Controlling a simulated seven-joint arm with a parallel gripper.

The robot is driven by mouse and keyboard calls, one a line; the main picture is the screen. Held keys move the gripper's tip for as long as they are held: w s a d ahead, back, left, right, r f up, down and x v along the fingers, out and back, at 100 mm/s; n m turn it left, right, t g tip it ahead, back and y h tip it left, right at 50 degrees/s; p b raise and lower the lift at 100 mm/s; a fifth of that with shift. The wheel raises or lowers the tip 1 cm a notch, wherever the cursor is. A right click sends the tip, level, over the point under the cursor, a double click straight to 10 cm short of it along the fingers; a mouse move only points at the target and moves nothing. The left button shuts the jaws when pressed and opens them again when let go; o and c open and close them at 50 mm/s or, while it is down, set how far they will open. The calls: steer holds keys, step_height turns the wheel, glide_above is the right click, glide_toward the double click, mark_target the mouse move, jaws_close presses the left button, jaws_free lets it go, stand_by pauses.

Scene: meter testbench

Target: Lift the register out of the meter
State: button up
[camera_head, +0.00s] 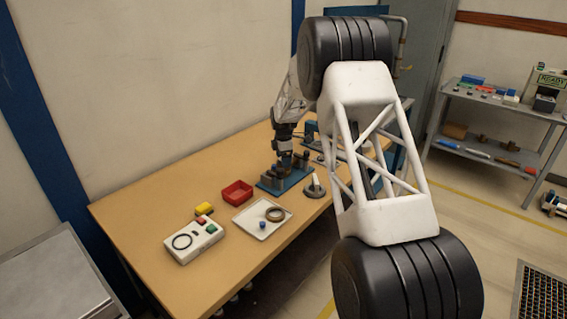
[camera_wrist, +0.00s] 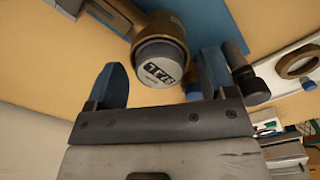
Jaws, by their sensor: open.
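The register (camera_wrist: 160,72) is a round grey cap with a dark digit display, seated on the bronze meter body (camera_wrist: 165,25) in the wrist view. My gripper (camera_wrist: 163,60) is open. Its two blue fingers appear on either side of the register in the picture; I cannot tell how far above or beside it they are, and no contact shows. In the head view my gripper (camera_head: 284,150) is over the blue base plate (camera_head: 270,184), and the meter is too small and partly covered to make out clearly.
A red bin (camera_head: 237,193), a white tray (camera_head: 250,228) with a ring (camera_head: 276,213) and a small blue part, and a control box (camera_head: 193,240) stand left and in front. A round stand (camera_head: 314,190) is to the right.

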stand_by(0.5)
steer(key=c, duration=1)
steer(key=shift+r, duration=1.65)
steer(key=shift+s+r, duration=0.15)
steer(key=shift+s, duration=0.15)
steer(key=s+d+r, duration=0.1)
steer(key=s, duration=1.4)
steer(key=shift+s+d+r, duration=0.2)
